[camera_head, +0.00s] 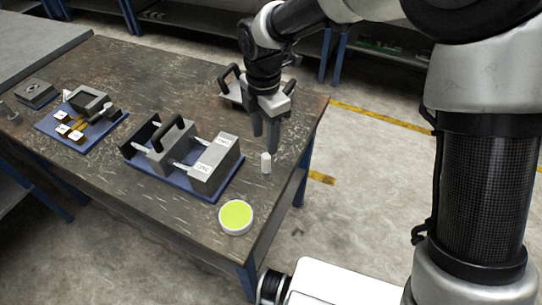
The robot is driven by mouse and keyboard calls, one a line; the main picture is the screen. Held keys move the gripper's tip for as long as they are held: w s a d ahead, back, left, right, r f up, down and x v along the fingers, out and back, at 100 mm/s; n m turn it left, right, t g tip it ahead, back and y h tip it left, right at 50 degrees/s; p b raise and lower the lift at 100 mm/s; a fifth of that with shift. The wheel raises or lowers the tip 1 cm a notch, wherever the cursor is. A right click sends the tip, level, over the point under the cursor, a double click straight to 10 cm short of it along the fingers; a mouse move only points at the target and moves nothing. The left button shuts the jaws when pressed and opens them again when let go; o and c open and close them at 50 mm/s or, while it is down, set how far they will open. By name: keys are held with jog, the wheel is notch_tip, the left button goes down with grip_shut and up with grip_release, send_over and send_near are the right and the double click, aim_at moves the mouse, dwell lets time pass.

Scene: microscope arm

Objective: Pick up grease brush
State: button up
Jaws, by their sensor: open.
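A small white upright piece (266,163), which may be the grease brush, stands near the right edge of the worktable (165,215). It is too small to make out bristles or a handle. My gripper (265,141) points down just above it in the picture, with two dark fingers apart and nothing seen between them. I cannot tell the exact height gap. A round white tin (236,217) with a yellow-green top stands closer to the camera, at the table's front right.
A blue tray (228,190) with grey blocks and a black handle lies left of my gripper. A second blue tray (50,128) holds small labelled parts. A handled plate (232,95) lies behind my gripper. The table's front left is clear.

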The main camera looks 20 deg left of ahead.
aim_at(266, 170)
notch_tip(266, 170, down, 10)
jog(key=shift+r+b, duration=0.1)
jog(key=shift+b, duration=0.25)
jog(key=shift+w+a+f, duration=0.1)
jog(key=shift+w+f, duration=0.05)
jog(key=shift+f, duration=1.25)
jog(key=shift+w+a+f, duration=0.1)
jog(key=shift+w+f, duration=0.05)
jog(key=shift+f, duration=1.25)
grip_shut()
